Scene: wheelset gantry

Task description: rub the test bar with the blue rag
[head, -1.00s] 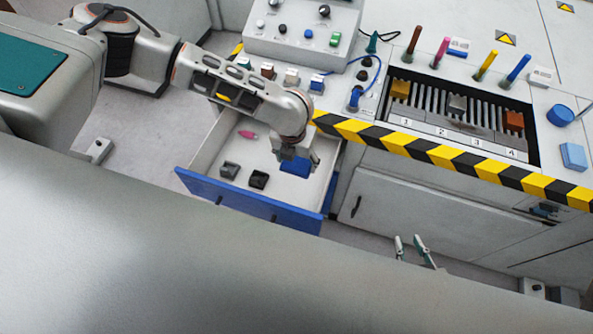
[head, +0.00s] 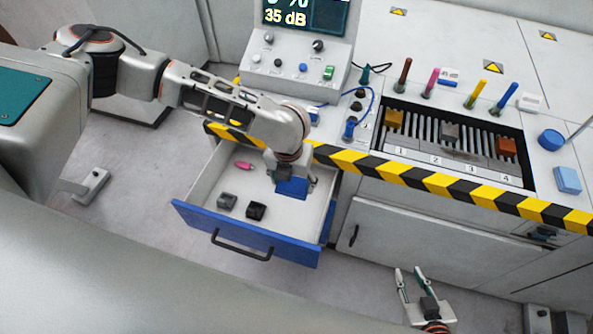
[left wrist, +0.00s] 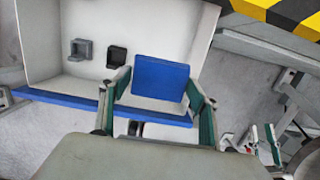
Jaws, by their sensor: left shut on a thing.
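A flat blue piece that looks like the blue rag (head: 292,188) is between the fingers of my left gripper (head: 290,178), over the right part of the open drawer. In the left wrist view the rag (left wrist: 160,77) spans the gap between the two fingertips, and my left gripper (left wrist: 158,95) is shut on it. My right gripper (head: 411,272) is low in front of the cabinet, fingers apart and empty. It also shows small in the left wrist view (left wrist: 263,138). I cannot tell which thing is the test bar.
The drawer (head: 245,237) has a blue front and holds a pink item (head: 245,166), a grey block (head: 227,201) and a black block (head: 257,211). Above it runs a striped bench edge (head: 410,175). The bench carries a numbered rack (head: 445,160), several upright coloured sticks and a control box (head: 290,80).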

